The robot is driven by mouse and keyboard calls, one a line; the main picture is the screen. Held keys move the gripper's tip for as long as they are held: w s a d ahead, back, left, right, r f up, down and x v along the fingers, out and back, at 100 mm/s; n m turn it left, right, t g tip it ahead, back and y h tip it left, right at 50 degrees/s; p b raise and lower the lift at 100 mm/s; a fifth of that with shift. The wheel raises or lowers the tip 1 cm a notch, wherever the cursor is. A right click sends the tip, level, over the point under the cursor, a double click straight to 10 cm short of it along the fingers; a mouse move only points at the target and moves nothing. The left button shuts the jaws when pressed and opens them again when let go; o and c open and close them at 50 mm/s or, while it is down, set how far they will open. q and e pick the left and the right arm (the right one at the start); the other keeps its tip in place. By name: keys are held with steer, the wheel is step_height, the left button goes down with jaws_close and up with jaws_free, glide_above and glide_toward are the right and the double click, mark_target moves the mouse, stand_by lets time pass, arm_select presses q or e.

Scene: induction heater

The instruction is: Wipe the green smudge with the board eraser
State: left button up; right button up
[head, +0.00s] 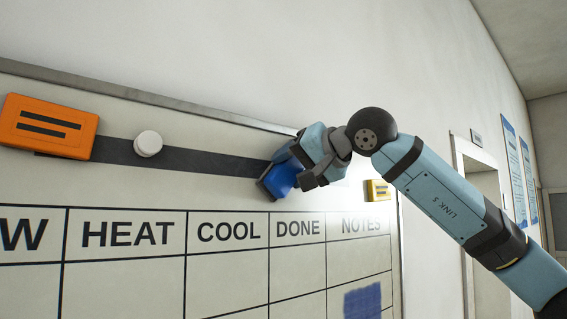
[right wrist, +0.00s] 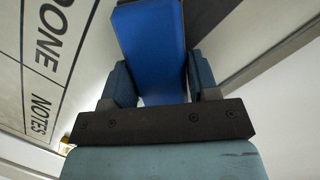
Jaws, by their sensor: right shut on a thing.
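My right gripper (head: 300,165) is shut on a blue block (head: 281,179), which looks like the board eraser. The eraser is at the right end of the dark strip on the whiteboard, above the DONE heading. I cannot tell whether it touches the board. In the right wrist view the blue eraser (right wrist: 152,45) sits between the two fingers (right wrist: 155,85). No green smudge shows in either view. A blue smudge (head: 363,302) shows in the NOTES column at the bottom of the head view. My left gripper is out of view.
The whiteboard (head: 225,286) has a table of headings. An orange block with black bars (head: 47,126) and a white round magnet (head: 148,144) sit on the dark strip (head: 215,160). A small yellow block (head: 378,190) is right of my gripper. A doorway (head: 484,235) is at right.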

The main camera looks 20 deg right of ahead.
mark_target(247, 169)
steer(key=shift+w+d, duration=0.2)
steer(key=shift+d, duration=0.3)
steer(key=shift+w+d, duration=0.2)
steer(key=shift+d, duration=0.3)
steer(key=shift+f, duration=0.1)
steer(key=shift+s+a+b, duration=0.15)
steer(key=shift+s+a, duration=0.4)
steer(key=shift+a, duration=0.95)
steer(key=shift+s+a+b, duration=0.1)
steer(key=shift+s+a, duration=0.45)
steer(key=shift+a, duration=0.95)
steer(key=shift+s+a+b, duration=0.15)
steer(key=shift+s+a, duration=0.4)
steer(key=shift+a, duration=0.95)
